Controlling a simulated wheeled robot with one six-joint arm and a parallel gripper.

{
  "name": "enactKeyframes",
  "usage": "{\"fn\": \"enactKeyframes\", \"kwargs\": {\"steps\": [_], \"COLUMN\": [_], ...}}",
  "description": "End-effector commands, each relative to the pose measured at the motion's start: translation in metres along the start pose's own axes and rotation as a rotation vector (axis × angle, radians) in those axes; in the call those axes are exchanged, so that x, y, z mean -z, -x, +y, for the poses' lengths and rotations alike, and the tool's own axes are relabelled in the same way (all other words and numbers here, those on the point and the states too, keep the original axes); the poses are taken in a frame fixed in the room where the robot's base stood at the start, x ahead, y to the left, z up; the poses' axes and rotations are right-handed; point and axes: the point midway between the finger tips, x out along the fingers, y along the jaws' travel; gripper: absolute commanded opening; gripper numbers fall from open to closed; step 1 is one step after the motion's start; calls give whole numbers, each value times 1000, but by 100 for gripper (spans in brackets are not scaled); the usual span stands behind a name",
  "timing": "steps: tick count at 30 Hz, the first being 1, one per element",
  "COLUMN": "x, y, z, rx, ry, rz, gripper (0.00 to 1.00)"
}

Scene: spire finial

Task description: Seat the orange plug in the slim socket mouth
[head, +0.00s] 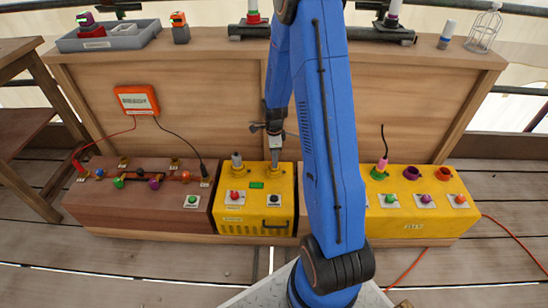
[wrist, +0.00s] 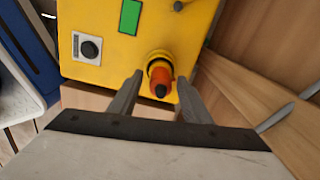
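The orange plug (wrist: 162,79) has a dark tip and stands in a yellow ring (wrist: 157,60) on the yellow box (wrist: 100,20) in the wrist view. I cannot tell how deep it sits. My gripper (wrist: 160,76) is open, with one finger on each side of the plug and a visible gap on both sides. In the head view my gripper (head: 274,147) points down over the right ring of the yellow box (head: 255,222), and the orange plug is not clearly visible there. I cannot tell for sure which opening is the slim socket mouth.
A grey peg (head: 237,160) stands in the box's left ring. A longer yellow box (head: 400,224) at right carries a pink plug (head: 382,163), a purple socket (head: 411,172) and an orange-red socket (head: 443,173). A brown box (head: 130,205) with wires is at left. A wooden panel rises behind.

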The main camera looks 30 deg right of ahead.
Motion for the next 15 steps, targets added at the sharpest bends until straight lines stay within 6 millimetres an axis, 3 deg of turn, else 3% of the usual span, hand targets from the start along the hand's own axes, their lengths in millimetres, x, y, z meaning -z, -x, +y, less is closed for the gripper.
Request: {"fn": "enactKeyframes", "kwargs": {"steps": [8, 15], "x": [0, -1], "y": [11, 49], "z": [-1, -1], "rx": [2, 5], "ry": [0, 0], "rz": [0, -1], "gripper": [44, 44]}}
